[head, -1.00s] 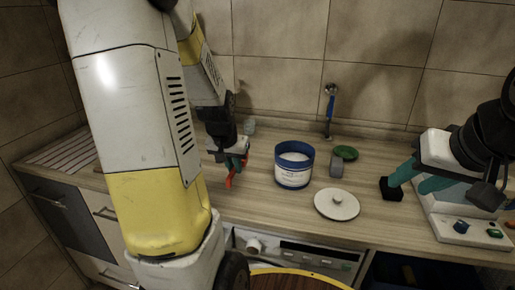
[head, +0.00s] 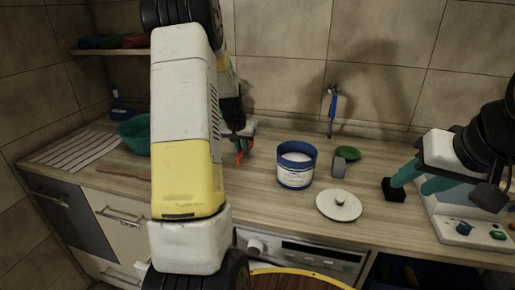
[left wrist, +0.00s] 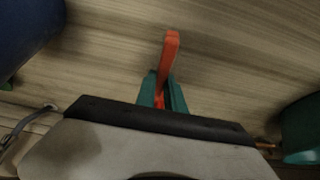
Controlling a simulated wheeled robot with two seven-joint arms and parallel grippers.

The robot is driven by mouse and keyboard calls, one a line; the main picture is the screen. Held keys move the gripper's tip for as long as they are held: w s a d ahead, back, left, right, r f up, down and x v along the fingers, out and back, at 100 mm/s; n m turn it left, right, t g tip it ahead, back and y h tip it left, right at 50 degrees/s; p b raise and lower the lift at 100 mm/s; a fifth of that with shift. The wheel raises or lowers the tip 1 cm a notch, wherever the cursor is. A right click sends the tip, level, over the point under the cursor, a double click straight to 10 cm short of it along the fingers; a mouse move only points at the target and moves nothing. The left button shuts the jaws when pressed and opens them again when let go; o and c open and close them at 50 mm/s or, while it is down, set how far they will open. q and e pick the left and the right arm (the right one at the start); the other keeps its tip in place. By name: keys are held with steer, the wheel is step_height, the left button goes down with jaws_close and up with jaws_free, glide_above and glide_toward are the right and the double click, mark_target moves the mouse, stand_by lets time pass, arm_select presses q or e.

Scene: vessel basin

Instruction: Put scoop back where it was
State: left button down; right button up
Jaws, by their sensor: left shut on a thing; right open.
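My left gripper (head: 240,137) is shut on a slim red-orange piece, taken to be the scoop (head: 239,155), left of the blue tin. In the left wrist view the scoop (left wrist: 170,55) sticks out from between the teal fingers (left wrist: 162,92); its other end is hidden. The blue tin (head: 294,178) stands open on the counter with white contents. Its pale round lid (head: 338,206) with a knob lies in front of it to the right. My right gripper (head: 418,182) is open at the right, above the counter.
A grey object (head: 338,167) and a green dish (head: 348,153) sit right of the tin. A blue-handled tool (head: 332,110) is against the wall. A green bowl (head: 134,132) and striped cloth (head: 75,148) are at the left. Counter (head: 270,205) before the tin is clear.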

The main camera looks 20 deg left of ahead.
arm_select(q)
steer(key=shift+f, duration=0.95)
steer(key=c, duration=1.4)
jaws_free()
steer(key=shift+f, duration=0.1)
steer(key=shift+c, duration=0.2)
steer(key=v, duration=1.2)
steer(key=s+d+r, duration=0.3)
steer(key=s+d, duration=0.2)
steer(key=s, duration=0.4)
steer(key=s+d+r+t+h, duration=0.1)
steer(key=s+d+r, duration=0.2)
steer(key=s+d, duration=0.3)
steer(key=s+d+r+m+h, duration=0.1)
steer(key=s+d+r, duration=0.3)
steer(key=s, duration=0.7)
steer(key=shift+s+d+t, duration=0.4)
steer(key=shift+d, duration=0.75)
steer(key=shift+r, duration=0.1)
